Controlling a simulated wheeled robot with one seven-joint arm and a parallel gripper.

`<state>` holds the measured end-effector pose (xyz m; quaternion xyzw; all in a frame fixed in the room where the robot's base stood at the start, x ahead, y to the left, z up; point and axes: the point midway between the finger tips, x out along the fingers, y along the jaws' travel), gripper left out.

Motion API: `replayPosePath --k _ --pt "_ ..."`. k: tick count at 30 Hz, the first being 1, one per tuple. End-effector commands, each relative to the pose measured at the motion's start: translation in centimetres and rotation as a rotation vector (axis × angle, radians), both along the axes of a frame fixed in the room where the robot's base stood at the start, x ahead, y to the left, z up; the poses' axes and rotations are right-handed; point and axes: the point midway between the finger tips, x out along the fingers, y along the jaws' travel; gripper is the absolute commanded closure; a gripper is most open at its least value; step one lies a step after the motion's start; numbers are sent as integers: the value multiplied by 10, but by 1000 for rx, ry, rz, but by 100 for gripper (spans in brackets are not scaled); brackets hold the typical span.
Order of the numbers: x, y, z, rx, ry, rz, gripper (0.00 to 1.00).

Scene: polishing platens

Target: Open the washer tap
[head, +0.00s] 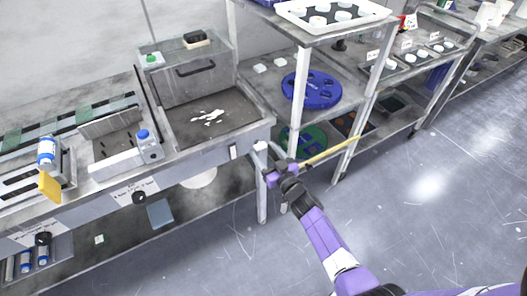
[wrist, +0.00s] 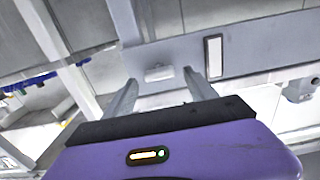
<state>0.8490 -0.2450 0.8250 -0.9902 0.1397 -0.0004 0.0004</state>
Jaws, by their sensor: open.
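A small white block-like fitting (wrist: 158,73) sits on the grey front panel in the wrist view, between my fingertips; it may be the washer tap, but I cannot read any label on it. It also shows as a small white shape (head: 260,145) at the right front corner of the wet basin in the head view. My gripper (wrist: 160,80) is open, with one finger on each side of the fitting and no clear contact. In the head view my gripper (head: 267,153) is at that corner.
The basin (head: 190,133) has a dark wet floor with white patches. A white rectangular plate (wrist: 214,56) is on the panel beside the fitting. A rack with a blue disc (head: 311,90) stands right; floor is clear at right.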

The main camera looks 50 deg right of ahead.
Motion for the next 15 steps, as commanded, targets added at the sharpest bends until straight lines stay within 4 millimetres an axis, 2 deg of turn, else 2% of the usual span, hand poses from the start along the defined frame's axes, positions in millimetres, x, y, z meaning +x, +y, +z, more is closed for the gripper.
replayPosePath --k 4,12,15 --pt "9 -2 0 -2 1 1 35" --pt "10 -3 0 -1 1 0 35" --pt "10 -3 0 -1 1 0 52"
